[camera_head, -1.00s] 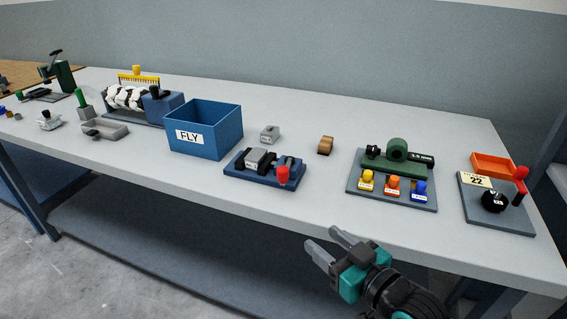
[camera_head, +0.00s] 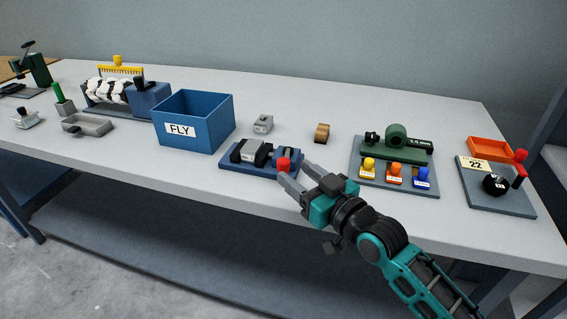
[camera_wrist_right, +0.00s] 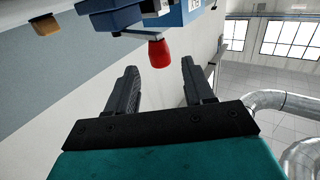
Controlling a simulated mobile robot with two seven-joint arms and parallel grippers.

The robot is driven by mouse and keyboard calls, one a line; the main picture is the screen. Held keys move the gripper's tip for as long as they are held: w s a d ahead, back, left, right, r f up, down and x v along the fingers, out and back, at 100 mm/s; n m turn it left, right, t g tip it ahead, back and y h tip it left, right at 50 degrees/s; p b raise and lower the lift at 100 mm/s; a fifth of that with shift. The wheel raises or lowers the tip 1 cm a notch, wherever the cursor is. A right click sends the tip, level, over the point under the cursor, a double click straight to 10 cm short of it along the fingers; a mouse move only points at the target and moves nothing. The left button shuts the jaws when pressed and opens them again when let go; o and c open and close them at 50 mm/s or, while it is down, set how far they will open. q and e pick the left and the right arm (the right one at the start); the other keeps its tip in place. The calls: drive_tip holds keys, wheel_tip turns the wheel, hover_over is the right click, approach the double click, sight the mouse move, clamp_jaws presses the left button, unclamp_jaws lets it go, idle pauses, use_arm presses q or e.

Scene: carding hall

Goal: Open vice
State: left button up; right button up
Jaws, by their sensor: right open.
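The vice (camera_head: 232,164) has a blue base, grey jaws with a grey block between or beside them, and a red handle knob (camera_head: 284,164) at its front right. My right gripper (camera_head: 294,172) is open and empty, with its fingertips close to the red knob at the table's front edge. In the right wrist view, the red knob (camera_wrist_right: 160,54) sits just ahead of the gap between the open fingers (camera_wrist_right: 159,68). I cannot tell whether they touch it. The vice base shows only in part there. My left gripper is not in view.
A blue FLY box (camera_head: 193,135) stands left of the vice. A small grey block (camera_head: 263,124) and a brown piece (camera_head: 322,133) lie behind it. A board with green fixture and coloured knobs (camera_head: 395,174) and a board with a black dial (camera_head: 494,186) stand to the right.

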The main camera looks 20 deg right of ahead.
sight(288, 167)
drive_tip(key=shift+x, duration=2.75)
drive_tip(key=shift+c, duration=0.2)
clamp_jaws()
